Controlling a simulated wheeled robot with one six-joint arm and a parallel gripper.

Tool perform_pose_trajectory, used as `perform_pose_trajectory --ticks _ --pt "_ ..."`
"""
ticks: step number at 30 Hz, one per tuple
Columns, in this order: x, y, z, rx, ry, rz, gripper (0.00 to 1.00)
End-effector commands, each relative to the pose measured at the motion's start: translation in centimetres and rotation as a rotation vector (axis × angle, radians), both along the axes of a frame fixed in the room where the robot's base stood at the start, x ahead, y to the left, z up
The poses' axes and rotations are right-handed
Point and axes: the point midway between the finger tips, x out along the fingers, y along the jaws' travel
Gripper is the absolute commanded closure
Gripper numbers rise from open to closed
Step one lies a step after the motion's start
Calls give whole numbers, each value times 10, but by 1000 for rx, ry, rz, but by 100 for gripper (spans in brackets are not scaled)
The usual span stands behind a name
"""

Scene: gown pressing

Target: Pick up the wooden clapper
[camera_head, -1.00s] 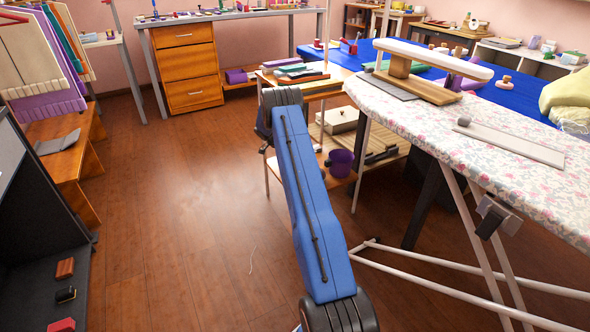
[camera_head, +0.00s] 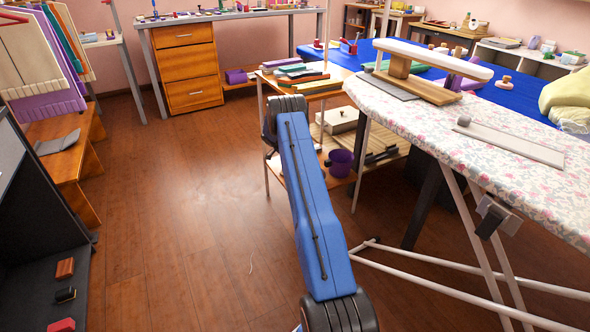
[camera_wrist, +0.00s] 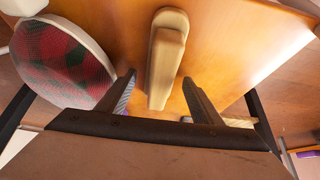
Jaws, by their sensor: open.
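A pale wooden clapper (camera_wrist: 165,58), a long block with rounded ends, lies on an orange-brown wooden surface (camera_wrist: 225,45) in the wrist view. My gripper (camera_wrist: 158,79) is open, with one finger on each side of the clapper's near end. Both fingers appear apart from it, with the left one closer. How high the fingers are above the surface is hard to tell. In the head view my blue arm reaches toward the small trolley (camera_head: 284,187), and my gripper is hidden; I cannot make out the clapper there.
A rounded red-and-green plaid cushion (camera_wrist: 62,62) sits close to my left finger. A pale ridged piece (camera_wrist: 238,121) lies beyond the right finger. The floral ironing board (camera_head: 440,125) stands right of my arm. The floor (camera_head: 190,230) to the left is clear.

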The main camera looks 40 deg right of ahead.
Motion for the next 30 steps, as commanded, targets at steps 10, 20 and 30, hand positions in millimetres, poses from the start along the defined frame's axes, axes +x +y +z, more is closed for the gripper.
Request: perform_pose_trajectory --ticks 10,20,30 --pt "0 0 -4 0 0 0 40" --pt "0 0 -5 0 0 0 62" --pt "0 0 -5 0 0 0 91"
